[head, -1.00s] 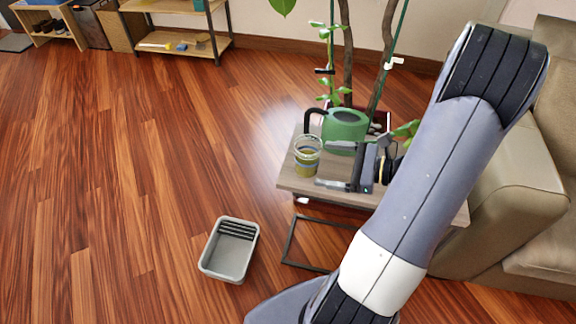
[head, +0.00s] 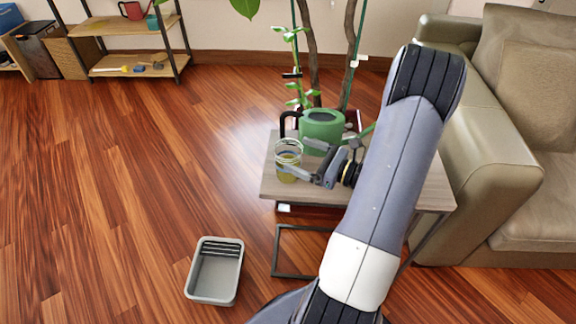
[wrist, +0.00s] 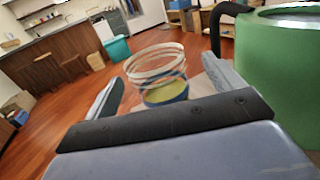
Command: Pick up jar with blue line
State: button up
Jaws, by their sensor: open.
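The jar with the blue line (head: 288,160) is clear glass with yellowish contents and a blue band. It stands upright near the left edge of the small side table (head: 435,197). In the wrist view the jar (wrist: 160,76) is straight ahead, between the two fingers. My gripper (head: 302,164) is open at the jar, with a finger on either side of it. The wrist view also shows my gripper (wrist: 165,90); its lower edge hides the jar's base. I cannot tell whether the fingers touch the glass.
A green watering can (head: 321,131) stands just behind and right of the jar, and it looms close at the right in the wrist view (wrist: 285,75). A potted plant (head: 312,60) rises behind. A grey bin (head: 216,270) is on the floor; the sofa (head: 490,180) is at right.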

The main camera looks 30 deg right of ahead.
aim_at(277, 148)
jog(key=shift+a+x, duration=0.25)
jog(key=shift+x, duration=1.9)
jog(key=shift+s, duration=0.15)
jog(key=shift+c, duration=0.3)
jog(key=c, duration=1)
